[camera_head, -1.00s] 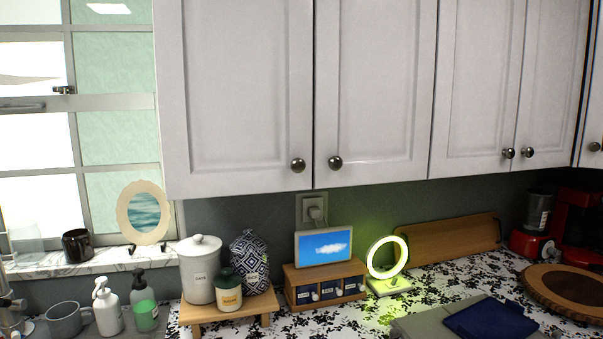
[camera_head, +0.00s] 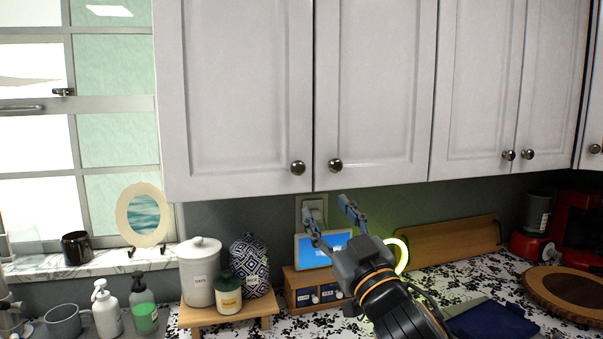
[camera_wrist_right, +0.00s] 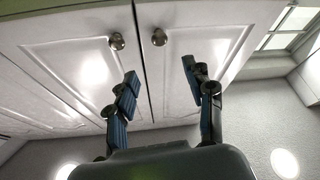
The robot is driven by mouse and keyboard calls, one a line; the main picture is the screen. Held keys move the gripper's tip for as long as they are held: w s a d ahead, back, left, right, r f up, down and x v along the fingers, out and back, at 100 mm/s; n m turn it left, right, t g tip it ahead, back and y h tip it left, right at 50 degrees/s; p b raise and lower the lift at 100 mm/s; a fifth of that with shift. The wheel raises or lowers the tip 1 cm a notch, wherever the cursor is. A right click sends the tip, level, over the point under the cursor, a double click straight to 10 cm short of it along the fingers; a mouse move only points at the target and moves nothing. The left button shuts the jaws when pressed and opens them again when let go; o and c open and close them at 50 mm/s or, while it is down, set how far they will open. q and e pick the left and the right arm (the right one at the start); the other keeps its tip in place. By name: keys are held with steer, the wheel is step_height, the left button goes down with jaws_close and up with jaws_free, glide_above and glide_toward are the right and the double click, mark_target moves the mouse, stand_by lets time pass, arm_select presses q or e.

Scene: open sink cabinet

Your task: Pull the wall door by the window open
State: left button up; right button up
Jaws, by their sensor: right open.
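The white wall door by the window (camera_head: 245,85) is closed, with a round metal knob (camera_head: 297,167) at its lower right corner. In the right wrist view this door (camera_wrist_right: 205,45) is right of the seam, with its knob (camera_wrist_right: 159,37) ahead of the fingers. My right gripper (camera_head: 327,207) is open and empty, below the two middle knobs and apart from them. Its spread fingers also show in the right wrist view (camera_wrist_right: 160,82). My left gripper is not in view.
A neighbouring closed door (camera_head: 375,85) has its own knob (camera_head: 335,165) close by. Below are a small screen (camera_head: 310,250), a glowing ring lamp (camera_head: 402,255), a white canister (camera_head: 200,270) and a patterned jar (camera_head: 250,265). The space before the doors is clear.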

mark_target(299, 171)
steer(key=p+x, duration=0.4)
steer(key=x, duration=0.7)
steer(key=shift+w+a+r, duration=0.1)
steer(key=shift+w+a, duration=0.1)
steer(key=shift+w, duration=0.15)
steer(key=shift+x, duration=0.8)
jaws_close()
